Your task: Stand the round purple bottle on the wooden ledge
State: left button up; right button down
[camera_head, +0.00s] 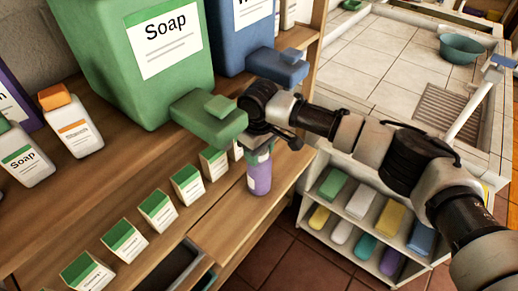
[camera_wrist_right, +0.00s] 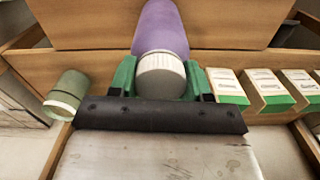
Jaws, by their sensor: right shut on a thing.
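The round purple bottle (camera_head: 260,178) shows below my right gripper (camera_head: 262,145) in the head view, by the front of the wooden ledge (camera_head: 192,215). It looks roughly upright, with a pale label near its top. In the right wrist view the purple bottle (camera_wrist_right: 161,27) has a white cap and lies between the green fingers of my right gripper (camera_wrist_right: 160,80), which is shut on it. Whether its base touches the ledge cannot be told. My left gripper is not in view.
Several green-and-white boxes (camera_head: 157,211) stand in a row along the ledge. A large green soap container (camera_head: 150,90) with a green tap (camera_head: 208,118) and a blue one (camera_head: 240,40) stand behind. A low shelf (camera_head: 340,205) with coloured bars is at the right.

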jog(key=shift+c, duration=2.4)
grip_release()
jog(key=shift+r, duration=0.1)
notch_tip(320, 180, up, 12)
jog(key=b, duration=0.1)
